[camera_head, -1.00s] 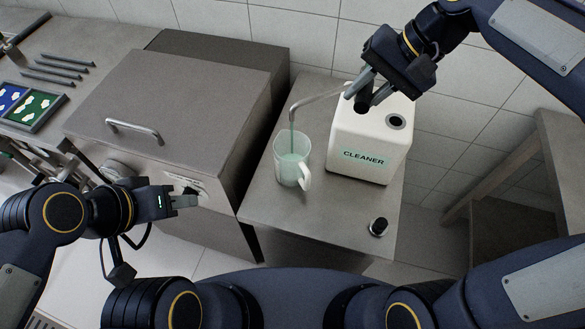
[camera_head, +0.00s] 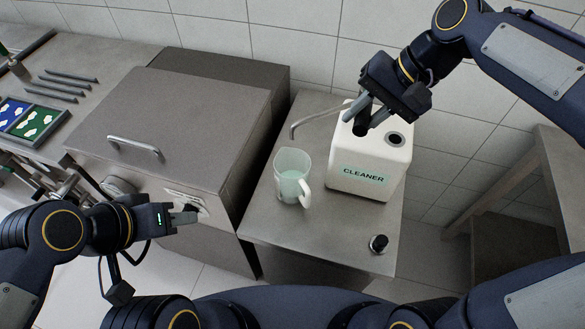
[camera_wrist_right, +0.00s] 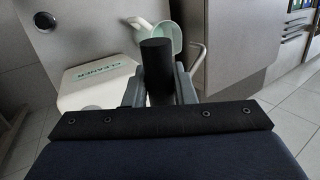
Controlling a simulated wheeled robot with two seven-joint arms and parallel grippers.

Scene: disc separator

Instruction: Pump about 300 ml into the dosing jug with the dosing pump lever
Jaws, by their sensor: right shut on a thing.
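The dosing jug (camera_head: 291,176), translucent with a white handle, stands on the steel side table under the end of the thin spout (camera_head: 311,121); pale green liquid shows in its lower part. No stream shows below the spout now. The white box labelled CLEANER (camera_head: 366,160) stands right of the jug. My right gripper (camera_head: 367,117) is above the box, shut on the black pump lever (camera_wrist_right: 156,71). In the right wrist view the jug (camera_wrist_right: 162,38) shows behind the lever. My left gripper (camera_head: 184,215) is at lower left, away from the jug, its fingers looking closed together and empty.
A steel hooded machine (camera_head: 175,115) with a bar handle stands left of the side table (camera_head: 320,225). A small black-topped knob or cap (camera_head: 378,243) is at the table's front right. A tray of coloured cards (camera_head: 32,122) lies at far left.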

